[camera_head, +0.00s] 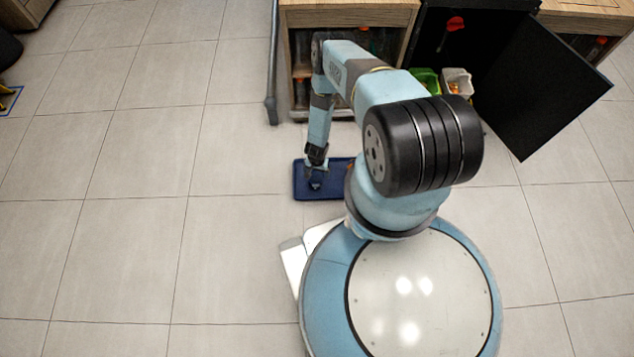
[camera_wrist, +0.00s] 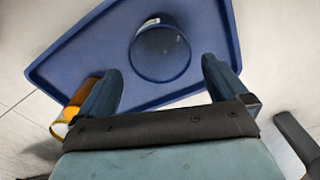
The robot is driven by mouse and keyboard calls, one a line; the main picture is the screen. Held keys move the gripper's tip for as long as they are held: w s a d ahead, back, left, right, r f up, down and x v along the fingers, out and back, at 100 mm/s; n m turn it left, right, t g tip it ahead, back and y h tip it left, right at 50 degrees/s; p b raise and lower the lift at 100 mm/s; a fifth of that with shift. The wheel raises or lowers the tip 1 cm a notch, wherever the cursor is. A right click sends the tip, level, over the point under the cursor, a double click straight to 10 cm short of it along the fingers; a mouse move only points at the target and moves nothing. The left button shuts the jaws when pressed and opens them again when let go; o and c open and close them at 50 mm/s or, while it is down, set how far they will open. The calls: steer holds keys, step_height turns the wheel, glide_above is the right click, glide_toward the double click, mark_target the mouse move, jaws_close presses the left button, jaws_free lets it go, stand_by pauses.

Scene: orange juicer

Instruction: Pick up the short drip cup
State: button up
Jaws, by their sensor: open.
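A short, round, dark blue cup (camera_wrist: 160,52) stands in the blue tray (camera_wrist: 75,62) in the wrist view, with a small white mark on its rim. I look down on it from above. My gripper (camera_wrist: 161,68) is open, its two dark fingers spread on either side of the near part of the cup. The cup is not gripped. In the head view my gripper (camera_head: 316,172) points down over the tray (camera_head: 302,192) on the floor. The cup is too small there to make out clearly.
An orange and white object (camera_wrist: 72,112) shows beside the left finger, partly hidden by it. An open black cabinet door (camera_head: 545,85) and a wooden cabinet (camera_head: 350,15) stand behind the tray. Green (camera_head: 428,80) and white (camera_head: 458,82) bins sit there.

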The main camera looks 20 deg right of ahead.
mark_target(316, 177)
steer(key=shift+s+a+f, duration=0.15)
steer(key=shift+f, duration=0.95)
steer(key=shift+s+a+f, duration=0.1)
steer(key=shift+f, duration=1.7)
steer(key=shift+c, duration=0.4)
steer(key=c, duration=0.9)
steer(key=shift+w+r, duration=0.1)
steer(key=shift+r, duration=0.05)
steer(key=shift+c, duration=0.2)
